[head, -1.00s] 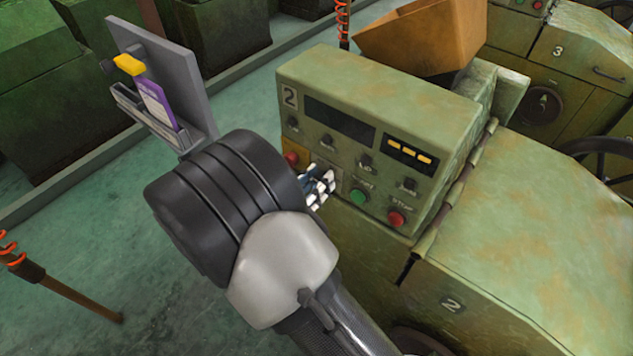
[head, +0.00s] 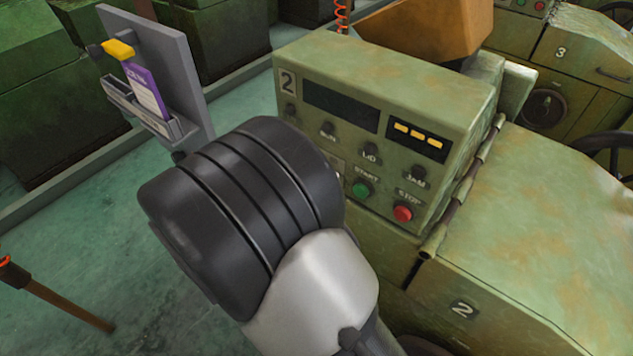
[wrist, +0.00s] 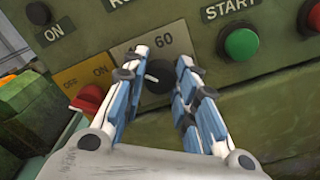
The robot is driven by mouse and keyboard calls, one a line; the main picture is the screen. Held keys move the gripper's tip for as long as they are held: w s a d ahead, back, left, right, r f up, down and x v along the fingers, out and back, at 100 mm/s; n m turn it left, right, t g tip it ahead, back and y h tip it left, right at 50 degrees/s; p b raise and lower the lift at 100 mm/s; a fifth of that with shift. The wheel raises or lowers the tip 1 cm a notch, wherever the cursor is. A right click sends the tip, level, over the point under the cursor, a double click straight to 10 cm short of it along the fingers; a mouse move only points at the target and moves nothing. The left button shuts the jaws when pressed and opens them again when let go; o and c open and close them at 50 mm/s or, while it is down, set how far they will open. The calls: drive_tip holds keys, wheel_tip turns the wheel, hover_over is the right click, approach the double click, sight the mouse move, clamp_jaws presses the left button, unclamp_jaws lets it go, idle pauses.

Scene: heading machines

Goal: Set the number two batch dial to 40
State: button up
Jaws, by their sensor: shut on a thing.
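The number two machine's control panel (head: 372,130) has a "2" plate at its upper left. In the wrist view, a round black dial (wrist: 159,84) sits on a pale plate with "60" printed above it. The fingers of my gripper (wrist: 160,72) stand on either side of the dial, shut on it. The dial's pointer and its other numbers are too small or covered to read. In the head view, my arm hides the gripper and the dial.
A red switch (wrist: 88,98) on a yellow plate is close left of my fingers. A green START button (wrist: 240,44) is to the right. A red STOP button (head: 403,213) is farther right. A grey board with a card holder (head: 165,70) stands at the left.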

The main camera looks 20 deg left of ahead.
drive_tip(key=shift+f+m+b, duration=0.1)
drive_tip(key=shift+m+b, duration=0.5)
drive_tip(key=shift+m, duration=0.3)
drive_tip(key=o, duration=1)
drive_tip(key=shift+o, duration=0.2)
drive_tip(key=v, duration=1.2)
